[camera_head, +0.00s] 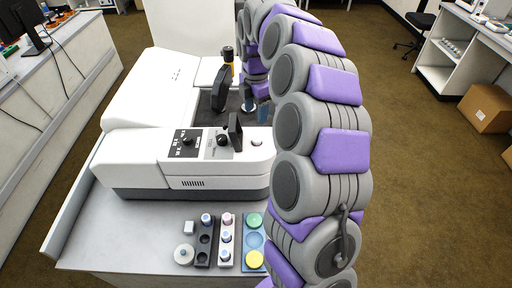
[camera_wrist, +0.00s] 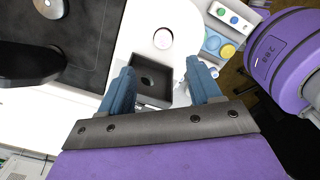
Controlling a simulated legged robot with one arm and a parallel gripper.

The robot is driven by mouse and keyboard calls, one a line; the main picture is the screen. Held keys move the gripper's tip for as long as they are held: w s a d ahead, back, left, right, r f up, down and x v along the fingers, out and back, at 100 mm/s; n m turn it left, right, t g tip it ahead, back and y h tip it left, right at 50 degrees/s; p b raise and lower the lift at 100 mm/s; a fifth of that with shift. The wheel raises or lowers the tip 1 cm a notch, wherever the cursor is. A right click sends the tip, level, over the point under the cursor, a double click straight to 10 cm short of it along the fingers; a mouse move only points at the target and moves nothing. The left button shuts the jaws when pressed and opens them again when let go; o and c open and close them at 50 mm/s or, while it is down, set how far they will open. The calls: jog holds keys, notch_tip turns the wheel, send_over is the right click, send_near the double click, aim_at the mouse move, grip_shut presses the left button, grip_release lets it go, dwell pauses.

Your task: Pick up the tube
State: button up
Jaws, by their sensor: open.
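Several small capped pieces that look like tubes stand in a dark rack (camera_head: 203,258) and a white rack (camera_head: 226,262) at the front of the bench. I cannot tell which one is the task's tube. My gripper (camera_wrist: 161,86) is open, with its two blue fingers apart. In the head view my gripper (camera_head: 256,109) is over the microscope's dark stage area, partly hidden by my arm, away from the racks.
The white microscope (camera_head: 130,155) fills most of the bench (camera_head: 120,235). A blue tray (camera_head: 254,240) with green and yellow discs stands right of the racks, partly covered by my arm. A small white cube (camera_head: 189,227) and a round white piece (camera_head: 184,255) lie left of them.

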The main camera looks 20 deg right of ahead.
jog(key=b, duration=0.1)
send_over(257, 138)
jog(key=f, duration=0.5)
jog(key=shift+w+a+f, duration=0.1)
jog(key=shift+w+f, duration=0.1)
jog(key=shift+f, duration=0.05)
jog(key=shift+s+d+f+b, duration=0.1)
jog(key=shift+f+b, duration=0.4)
jog(key=shift+f, duration=0.8)
jog(key=shift+s+d+f+b, duration=0.1)
jog(key=shift+f+b, duration=0.4)
jog(key=shift+f, duration=0.8)
jog(key=shift+c, duration=0.4)
grip_shut()
jog(key=shift+r, duration=0.1)
